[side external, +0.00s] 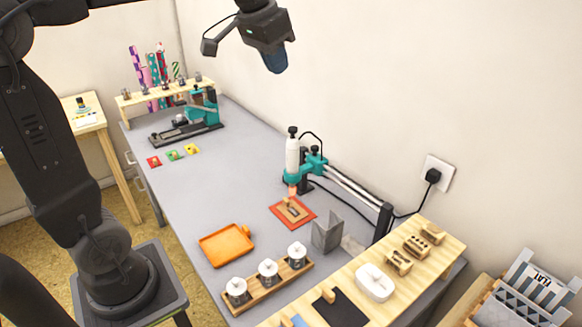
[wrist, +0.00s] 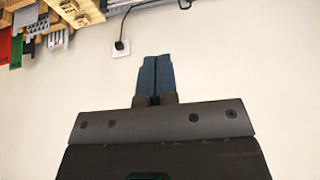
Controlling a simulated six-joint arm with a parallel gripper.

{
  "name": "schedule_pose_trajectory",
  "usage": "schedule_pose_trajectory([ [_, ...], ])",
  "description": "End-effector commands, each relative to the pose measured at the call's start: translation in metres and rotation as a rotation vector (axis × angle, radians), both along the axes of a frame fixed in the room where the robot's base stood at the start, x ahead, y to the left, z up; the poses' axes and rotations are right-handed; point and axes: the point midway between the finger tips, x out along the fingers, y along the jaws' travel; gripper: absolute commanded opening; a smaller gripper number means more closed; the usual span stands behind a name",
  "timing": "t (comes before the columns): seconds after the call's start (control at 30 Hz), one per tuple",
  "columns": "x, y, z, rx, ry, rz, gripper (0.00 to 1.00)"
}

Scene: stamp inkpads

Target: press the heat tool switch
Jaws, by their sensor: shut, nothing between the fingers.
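The heat tool (side external: 292,158) is a white upright cylinder held in a teal clamp (side external: 312,165) on a metal rail stand at the back of the grey table. It has a black knob on top and a pinkish tip pointing down. I cannot tell which part is its switch. My gripper (side external: 277,62) is high in the air in front of the wall, above and slightly left of the heat tool, well apart from it. Its blue fingers are together and empty, and they also show in the wrist view (wrist: 154,68). The heat tool is not seen in the wrist view.
A red mat (side external: 278,212) with a wooden block lies below the tip. An orange tray (side external: 207,253), a wooden rack of white-topped jars (side external: 258,293) and a grey angled plate (side external: 326,236) stand nearby. A black-plugged wall socket (side external: 446,166) is at right. A teal press (side external: 207,112) stands far left.

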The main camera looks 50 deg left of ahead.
Motion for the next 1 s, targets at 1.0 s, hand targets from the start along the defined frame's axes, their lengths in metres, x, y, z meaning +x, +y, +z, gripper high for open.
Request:
schedule_pose_trajectory([
  [1.0, 0.158, 0.205, -0.082, -0.027, 0.100, -0.011, 0.00],
])
